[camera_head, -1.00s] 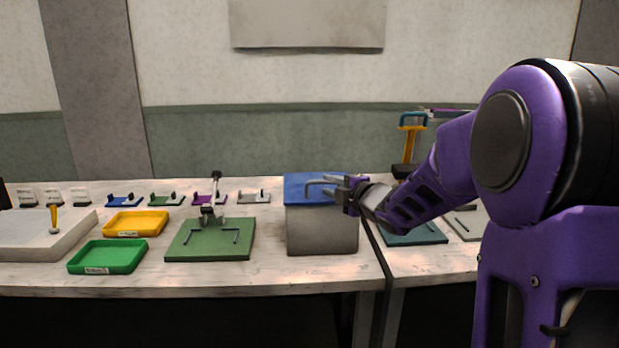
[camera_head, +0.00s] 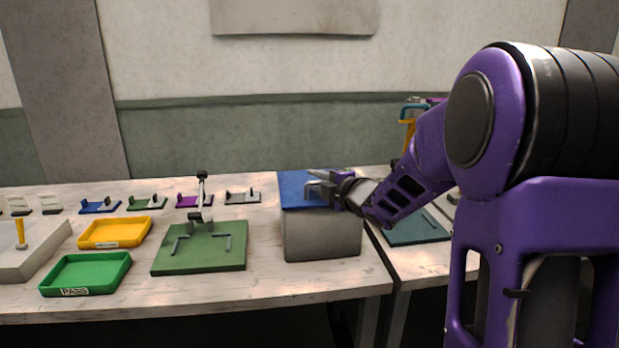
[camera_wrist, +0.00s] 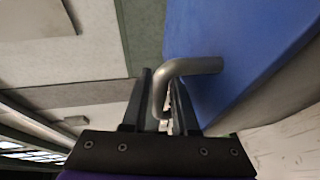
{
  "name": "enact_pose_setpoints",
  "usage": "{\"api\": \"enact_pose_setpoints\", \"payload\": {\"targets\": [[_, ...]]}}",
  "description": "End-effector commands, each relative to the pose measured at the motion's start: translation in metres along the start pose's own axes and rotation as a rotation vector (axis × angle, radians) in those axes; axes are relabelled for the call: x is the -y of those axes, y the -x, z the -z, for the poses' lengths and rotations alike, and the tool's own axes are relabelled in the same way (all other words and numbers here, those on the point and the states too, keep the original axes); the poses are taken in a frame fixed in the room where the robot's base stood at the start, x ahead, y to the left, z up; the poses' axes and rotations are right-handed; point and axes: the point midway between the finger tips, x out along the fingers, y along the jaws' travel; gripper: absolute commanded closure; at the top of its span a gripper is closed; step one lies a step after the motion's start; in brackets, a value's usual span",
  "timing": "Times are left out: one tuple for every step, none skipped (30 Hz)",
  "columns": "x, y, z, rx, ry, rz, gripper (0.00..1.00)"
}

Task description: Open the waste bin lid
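The waste bin is a grey box (camera_head: 322,236) with a blue lid (camera_head: 296,196), standing near the right end of the left table. The lid looks down on the box; I cannot tell if it is slightly raised. A bent grey metal handle (camera_wrist: 188,67) is on the lid. My gripper (camera_head: 332,190) is at the handle from the right, over the lid. In the wrist view my gripper (camera_wrist: 162,92) has its two fingers close together with the handle bar between them, and it looks shut on it. The exact contact is partly hidden by the handle.
A green board (camera_head: 200,258) with a clamp stands left of the bin. Green (camera_head: 86,257) and yellow (camera_head: 100,240) trays lie further left. Several small coloured holders line the back. A second table with a teal plate (camera_head: 415,232) adjoins on the right. The wall is behind.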

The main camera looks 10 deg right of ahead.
Motion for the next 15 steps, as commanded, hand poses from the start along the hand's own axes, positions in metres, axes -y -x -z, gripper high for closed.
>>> {"api": "enact_pose_setpoints", "payload": {"targets": [[0.0004, 0.0004, -0.0006, 0.0, 0.0, 0.0, 0.73], [0.0005, 0.0005, -0.0007, 0.0, 0.0, 0.0, 0.73], [0.0006, 0.0006, -0.0008, 0.0, 0.0, 0.0, 0.73], [0.0007, 0.0006, -0.0008, 0.0, 0.0, 0.0, 0.73], [0.0008, 0.0007, -0.0008, 0.0, 0.0, 0.0, 0.73], [0.0008, 0.0007, -0.0008, 0.0, 0.0, 0.0, 0.73], [0.0008, 0.0007, -0.0008, 0.0, 0.0, 0.0, 0.73], [0.0008, 0.0007, -0.0008, 0.0, 0.0, 0.0, 0.73], [0.0008, 0.0006, -0.0008, 0.0, 0.0, 0.0, 0.73], [0.0008, 0.0006, -0.0007, 0.0, 0.0, 0.0, 0.73], [0.0008, 0.0006, -0.0007, 0.0, 0.0, 0.0, 0.73], [0.0008, 0.0006, -0.0007, 0.0, 0.0, 0.0, 0.75], [0.0007, 0.0006, -0.0007, 0.0, 0.0, 0.0, 0.8], [0.0007, 0.0006, -0.0007, 0.0, 0.0, 0.0, 0.85], [0.0007, 0.0005, -0.0007, 0.0, 0.0, 0.0, 0.93]]}}
